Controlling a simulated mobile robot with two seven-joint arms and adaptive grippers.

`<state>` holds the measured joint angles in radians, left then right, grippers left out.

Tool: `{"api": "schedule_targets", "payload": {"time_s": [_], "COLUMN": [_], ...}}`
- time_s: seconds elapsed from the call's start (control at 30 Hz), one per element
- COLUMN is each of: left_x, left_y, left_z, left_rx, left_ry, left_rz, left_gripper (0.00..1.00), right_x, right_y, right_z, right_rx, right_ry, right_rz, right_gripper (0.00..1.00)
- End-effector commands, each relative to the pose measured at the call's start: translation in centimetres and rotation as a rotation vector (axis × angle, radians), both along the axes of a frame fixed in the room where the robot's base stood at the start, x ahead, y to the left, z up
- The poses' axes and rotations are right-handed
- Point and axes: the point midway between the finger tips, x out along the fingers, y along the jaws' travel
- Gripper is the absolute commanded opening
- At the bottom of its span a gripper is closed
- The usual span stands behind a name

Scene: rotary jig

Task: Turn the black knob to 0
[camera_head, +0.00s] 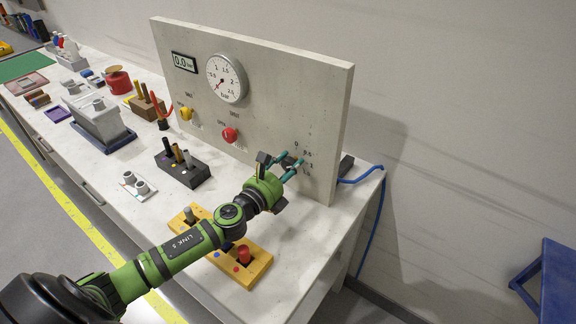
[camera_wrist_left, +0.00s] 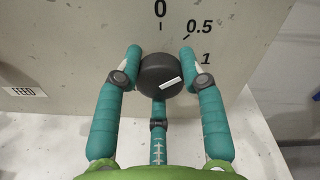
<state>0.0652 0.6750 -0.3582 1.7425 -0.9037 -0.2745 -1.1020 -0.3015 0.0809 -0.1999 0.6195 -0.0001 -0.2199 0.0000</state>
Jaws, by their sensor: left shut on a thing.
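The black knob (camera_wrist_left: 160,72) sits on the grey panel (camera_head: 313,85), below the printed 0 (camera_wrist_left: 160,9). Its white mark is on the lower right of its face and slants up to the right, not toward the 0. The labels 0.5 (camera_wrist_left: 199,26) and 1 (camera_wrist_left: 206,58) stand to its right. My left gripper (camera_wrist_left: 160,62) is shut on the knob, with teal fingers at its left and right and a third finger below. In the head view the left gripper (camera_head: 289,166) is at the panel's lower right and partly hides the knob. My right gripper is not in view.
The panel also carries a round gauge (camera_head: 227,79), a display reading 0.0 (camera_head: 185,62), a yellow knob (camera_head: 186,114) and a red knob (camera_head: 230,135). A yellow block (camera_head: 205,246) lies under my left arm. A black holder (camera_head: 182,170) stands left of it.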

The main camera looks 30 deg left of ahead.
Motion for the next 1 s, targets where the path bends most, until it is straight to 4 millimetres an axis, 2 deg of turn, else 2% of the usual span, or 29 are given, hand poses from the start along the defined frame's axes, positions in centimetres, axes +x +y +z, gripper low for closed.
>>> {"api": "schedule_targets", "payload": {"time_s": [0.03,0.7,1.0], "left_x": [0.2,0.3,0.3], "left_y": [0.2,0.4,0.5], "left_z": [0.8,0.9,0.8], "left_rx": [-0.048,-0.660,-0.848], "left_ry": [-0.009,0.077,0.104], "left_rz": [0.005,0.004,0.003], "left_gripper": [0.07,0.07,0.07], "right_x": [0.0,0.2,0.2], "right_y": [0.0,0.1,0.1], "right_z": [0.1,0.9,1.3], "right_rx": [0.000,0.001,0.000], "right_ry": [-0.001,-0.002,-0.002], "right_rz": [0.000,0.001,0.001], "right_gripper": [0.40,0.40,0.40]}}
